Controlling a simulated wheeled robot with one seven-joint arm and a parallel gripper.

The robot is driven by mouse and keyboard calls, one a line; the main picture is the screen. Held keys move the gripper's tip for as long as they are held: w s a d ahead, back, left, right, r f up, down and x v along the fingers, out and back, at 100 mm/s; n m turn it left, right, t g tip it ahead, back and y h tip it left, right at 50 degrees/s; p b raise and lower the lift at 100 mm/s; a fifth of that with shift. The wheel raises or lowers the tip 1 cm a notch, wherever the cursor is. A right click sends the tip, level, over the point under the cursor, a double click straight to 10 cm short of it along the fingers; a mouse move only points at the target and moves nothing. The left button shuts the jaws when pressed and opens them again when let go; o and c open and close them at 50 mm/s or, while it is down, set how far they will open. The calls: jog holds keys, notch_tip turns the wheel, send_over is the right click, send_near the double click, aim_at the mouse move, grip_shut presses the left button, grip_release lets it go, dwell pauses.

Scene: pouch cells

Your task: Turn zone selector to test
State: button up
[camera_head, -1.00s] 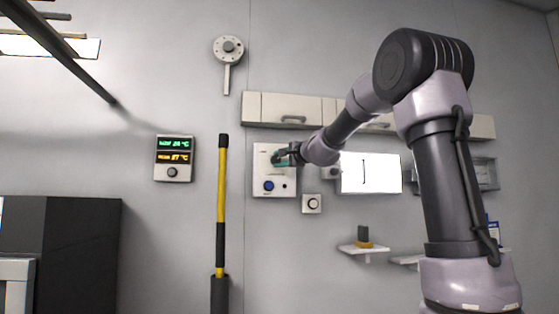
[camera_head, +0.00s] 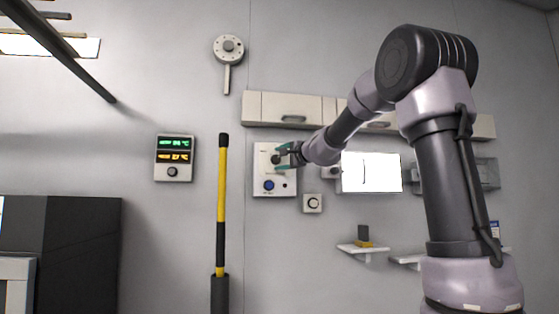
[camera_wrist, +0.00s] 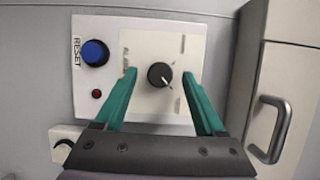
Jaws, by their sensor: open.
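The zone selector is a small black knob (camera_wrist: 160,75) with a pale pointer, on a white wall panel (camera_head: 262,172). In the wrist view its pointer runs toward the lower right; the panel's position labels are too small to read. My gripper (camera_wrist: 158,78) is open, with its green fingers on either side of the knob and clear gaps to it. In the head view my gripper (camera_head: 281,157) is at the upper part of the panel, and the knob (camera_head: 275,160) shows dark between the fingers. Whether the fingertips touch the panel cannot be told.
The same panel carries a blue reset button (camera_wrist: 95,52) and a small red light (camera_wrist: 97,94). Another knob (camera_head: 312,203) is just below right. A handled cabinet (camera_head: 284,108) is above. A yellow-black pole (camera_head: 222,190) stands to the left.

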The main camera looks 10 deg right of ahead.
jog(key=v, duration=1)
jog(key=shift+s, duration=0.15)
jog(key=s+a+f+n+g+h, duration=0.3)
jog(key=s+f+n+g, duration=0.5)
jog(key=s+f, duration=1.25)
jog(key=s+d+f+n+g+h, duration=0.1)
jog(key=s+d+f, duration=0.3)
jog(key=s, duration=0.5)
jog(key=shift+f+g+h, duration=0.3)
jog(key=shift+f+h, duration=0.2)
jog(key=shift+f, duration=0.1)
